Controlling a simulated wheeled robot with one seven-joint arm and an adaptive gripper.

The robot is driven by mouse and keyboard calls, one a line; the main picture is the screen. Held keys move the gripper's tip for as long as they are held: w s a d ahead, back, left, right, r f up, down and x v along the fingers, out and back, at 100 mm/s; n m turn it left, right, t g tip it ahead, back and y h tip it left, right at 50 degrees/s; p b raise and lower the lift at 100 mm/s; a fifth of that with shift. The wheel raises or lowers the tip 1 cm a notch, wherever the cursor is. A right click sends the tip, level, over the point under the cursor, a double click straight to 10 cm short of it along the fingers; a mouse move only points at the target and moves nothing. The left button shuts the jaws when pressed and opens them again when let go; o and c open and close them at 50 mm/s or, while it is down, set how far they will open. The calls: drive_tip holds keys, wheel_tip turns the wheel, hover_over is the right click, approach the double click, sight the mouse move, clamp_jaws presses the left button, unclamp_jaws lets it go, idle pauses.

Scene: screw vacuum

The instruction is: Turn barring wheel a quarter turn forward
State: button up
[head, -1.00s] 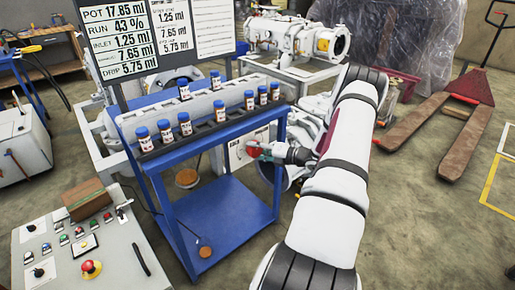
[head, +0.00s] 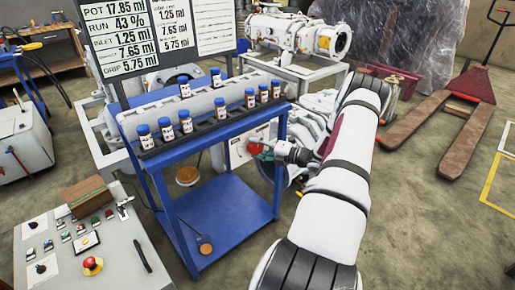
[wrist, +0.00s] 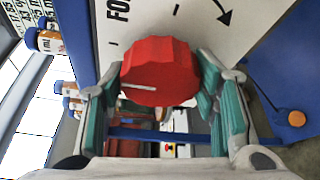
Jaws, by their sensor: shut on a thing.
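The barring wheel is a red, lobed knob (wrist: 160,72) with a white line on its face, in front of a white plate with printed letters, tick marks and a curved black arrow. In the wrist view the white line points to the left. My gripper (wrist: 162,92) is shut on the wheel, with one teal-padded finger at each side of it. In the head view the wheel (head: 256,148) is small and partly covered by my gripper (head: 262,148), beside the blue stand. The exact finger contact is hard to see there.
A blue stand (head: 225,212) holds a rack of blue-capped bottles (head: 185,121) just left of my arm. A control panel (head: 120,255) with a red button is at the front left. A pallet jack (head: 460,115) stands at the right. The floor at the lower right is clear.

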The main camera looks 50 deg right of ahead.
drive_tip(key=o, duration=1.2)
drive_tip(key=shift+c, duration=0.2)
drive_tip(key=s+d+r, duration=0.1)
drive_tip(key=s, duration=1)
drive_tip(key=shift+s+d, duration=0.4)
